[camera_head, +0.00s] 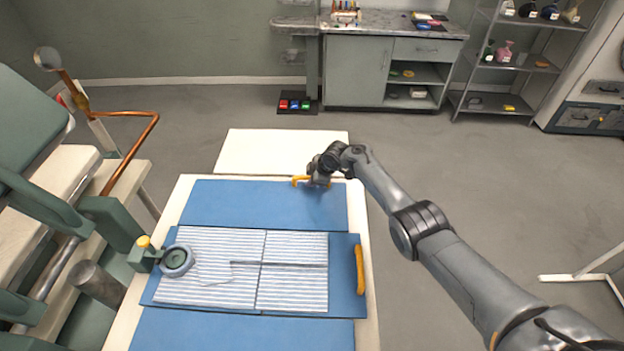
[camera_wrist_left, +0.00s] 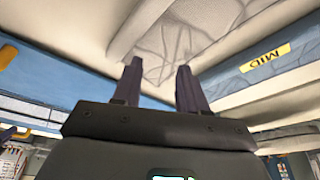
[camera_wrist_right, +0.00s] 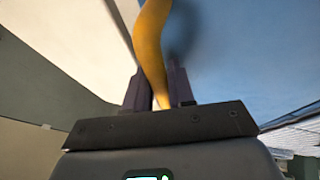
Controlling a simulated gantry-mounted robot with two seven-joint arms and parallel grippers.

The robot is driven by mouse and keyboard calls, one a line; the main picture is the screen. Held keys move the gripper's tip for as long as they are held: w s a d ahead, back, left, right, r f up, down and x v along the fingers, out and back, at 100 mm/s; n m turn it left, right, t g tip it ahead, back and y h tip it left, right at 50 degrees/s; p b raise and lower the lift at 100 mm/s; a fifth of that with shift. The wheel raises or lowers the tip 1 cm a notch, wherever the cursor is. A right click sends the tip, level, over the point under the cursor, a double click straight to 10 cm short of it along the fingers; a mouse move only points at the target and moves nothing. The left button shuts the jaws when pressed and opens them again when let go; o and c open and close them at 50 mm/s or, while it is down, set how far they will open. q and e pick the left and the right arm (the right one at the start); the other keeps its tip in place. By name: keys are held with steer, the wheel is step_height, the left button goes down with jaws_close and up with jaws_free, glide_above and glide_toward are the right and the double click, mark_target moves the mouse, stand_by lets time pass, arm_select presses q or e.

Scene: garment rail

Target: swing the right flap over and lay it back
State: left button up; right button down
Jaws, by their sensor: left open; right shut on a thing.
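A blue folding board lies on a cream table (camera_head: 365,335). Its far panel (camera_head: 240,205) lies flat with a yellow handle (camera_head: 297,181) near its far right edge. A striped garment (camera_head: 210,265) lies flat over the middle panel (camera_head: 342,300). Which panel counts as the right flap I cannot tell. My right gripper (camera_head: 314,183) is at the far panel's handle. The right wrist view shows it shut on the yellow handle (camera_wrist_right: 151,45), beside a blue surface (camera_wrist_right: 235,60). My left gripper (camera_wrist_left: 158,80) is open and empty; it is outside the head view.
A second yellow handle (camera_head: 360,268) is on the middle panel's right edge. A near blue panel (camera_head: 240,332) lies in front. A green device with a round head (camera_head: 177,260) stands at the garment's left. A cabinet (camera_head: 355,72) and shelf rack (camera_head: 515,62) stand behind; the floor between is clear.

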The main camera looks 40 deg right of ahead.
steer(key=c, duration=1.2)
jaws_free()
steer(key=shift+d+f, duration=0.1)
steer(key=shift+f, duration=0.15)
arm_select(q)
steer(key=shift+w+d, duration=0.15)
steer(key=shift+w, duration=0.1)
arm_select(e)
steer(key=shift+o, duration=0.7)
steer(key=shift+w+r, duration=0.1)
arm_select(q)
steer(key=shift+r, duration=0.15)
arm_select(e)
steer(key=shift+r, duration=0.1)
arm_select(q)
steer(key=shift+s+r+p, duration=0.1)
steer(key=shift+r+p, duration=0.15)
steer(key=shift+p, duration=0.2)
arm_select(e)
steer(key=shift+s+r, duration=0.25)
steer(key=shift+s, duration=0.05)
arm_select(q)
steer(key=shift+s+r+p, duration=0.1)
steer(key=shift+r+p, duration=2.25)
arm_select(e)
steer(key=v, duration=1)
steer(key=shift+w+r, duration=0.25)
steer(key=shift+r, duration=0.05)
steer(key=shift+d, duration=0.2)
